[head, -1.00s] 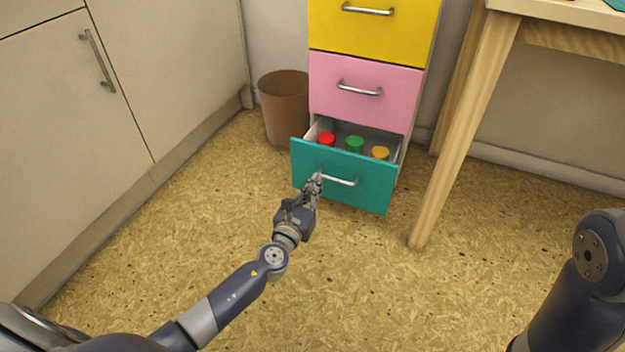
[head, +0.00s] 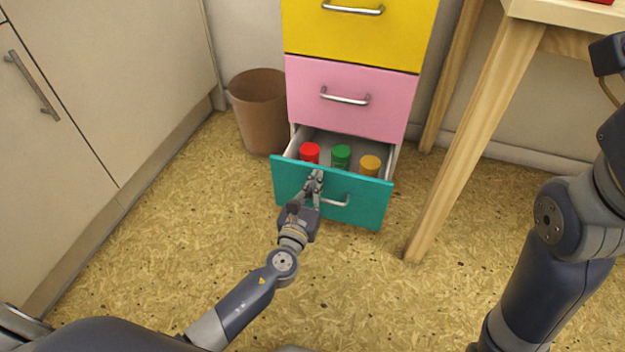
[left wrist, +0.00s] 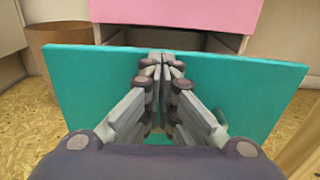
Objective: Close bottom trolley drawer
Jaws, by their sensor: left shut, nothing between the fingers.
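The teal bottom drawer (head: 365,200) of the trolley is pulled part way out below the pink drawer (head: 387,95). It holds a red jar (head: 309,152), a green jar (head: 341,156) and an orange jar (head: 370,165). Its metal handle (head: 335,201) is partly hidden by my left gripper (head: 315,174). My left gripper is shut and empty, with its fingertips at the upper part of the teal front. In the left wrist view the shut fingers (left wrist: 162,62) are in front of the teal panel (left wrist: 245,85); contact cannot be told. My right gripper is not in view.
The yellow drawer (head: 390,40) and pink drawer above look shut. A brown bin (head: 258,112) stands left of the trolley. A wooden table leg (head: 470,150) is to the right. White cabinets (head: 110,90) line the left. The floor in front is clear.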

